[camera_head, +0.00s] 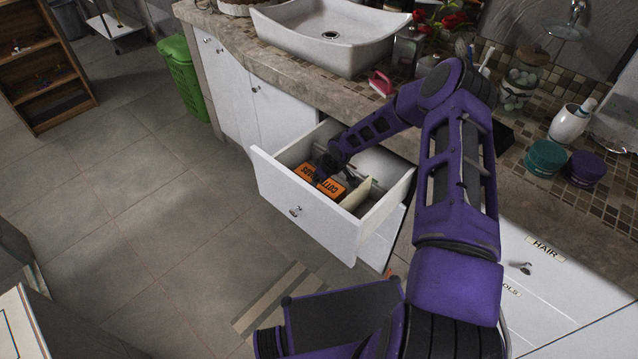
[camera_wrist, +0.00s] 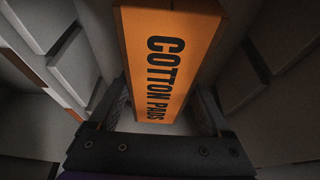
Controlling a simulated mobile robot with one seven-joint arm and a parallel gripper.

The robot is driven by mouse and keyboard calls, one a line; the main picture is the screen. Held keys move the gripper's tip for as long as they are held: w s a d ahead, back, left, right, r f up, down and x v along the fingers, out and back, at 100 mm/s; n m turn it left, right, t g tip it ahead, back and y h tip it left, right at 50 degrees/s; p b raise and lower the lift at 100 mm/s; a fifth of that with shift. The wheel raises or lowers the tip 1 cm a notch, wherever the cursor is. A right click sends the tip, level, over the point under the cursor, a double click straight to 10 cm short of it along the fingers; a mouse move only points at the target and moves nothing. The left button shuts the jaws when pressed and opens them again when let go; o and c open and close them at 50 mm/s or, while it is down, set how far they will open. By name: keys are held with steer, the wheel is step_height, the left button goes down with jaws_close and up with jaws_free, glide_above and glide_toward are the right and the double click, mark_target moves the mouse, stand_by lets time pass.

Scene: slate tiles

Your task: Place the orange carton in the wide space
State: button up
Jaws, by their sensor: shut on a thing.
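The orange carton (camera_wrist: 160,50), lettered COTTON PADS, is between the two fingers of my gripper (camera_wrist: 165,115) in the wrist view. My gripper is shut on it. In the head view the carton (camera_head: 332,188) is inside the open white drawer (camera_head: 290,205), with my gripper (camera_head: 325,172) reaching down onto it and a dark finger crossing its face. A cream divider (camera_head: 356,196) stands right of the carton. Pale dividers (camera_wrist: 72,62) show beside it in the wrist view. I cannot tell which compartment is the wide space, nor whether the carton touches the drawer floor.
The drawer's front and side walls surround my gripper closely. The stone counter (camera_head: 290,65) overhangs behind, with a sink (camera_head: 330,40) and a pink object (camera_head: 381,82). A green bin (camera_head: 185,75) stands at left. The tiled floor in front of the drawer is largely clear.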

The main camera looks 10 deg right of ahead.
steer(key=shift+f, duration=0.25)
steer(key=o, duration=1.4)
steer(key=shift+c, duration=0.2)
steer(key=shift+r, duration=0.15)
steer(key=shift+r, duration=0.2)
steer(key=p+v, duration=0.1)
steer(key=v, duration=1)
steer(key=shift+s+d+r, duration=0.15)
steer(key=shift+r, duration=0.2)
